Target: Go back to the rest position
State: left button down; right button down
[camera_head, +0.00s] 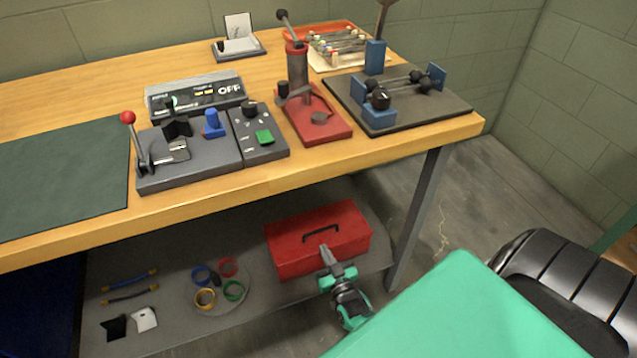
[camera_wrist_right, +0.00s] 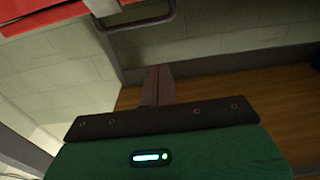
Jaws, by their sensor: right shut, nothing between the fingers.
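My right gripper (camera_head: 326,254) is in front of the red toolbox (camera_head: 290,264) on the lower shelf, below the table's front edge. In the head view its fingertips overlap the toolbox front below the black handle; I cannot tell whether they touch it. In the right wrist view its fingers (camera_wrist_right: 158,78) are together with nothing between them. The toolbox handle (camera_wrist_right: 140,24) and red surface (camera_wrist_right: 50,12) show at the top of that view. My left gripper is in neither view.
The wooden table (camera_head: 90,78) carries a grey lever fixture (camera_head: 190,178), a red press (camera_head: 318,128) and a dark plate with blue clamps (camera_head: 440,106). The shelf (camera_head: 250,318) holds coloured rings. A table leg (camera_head: 415,220) stands right of the toolbox.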

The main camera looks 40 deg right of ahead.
jog(key=shift+s, duration=0.15)
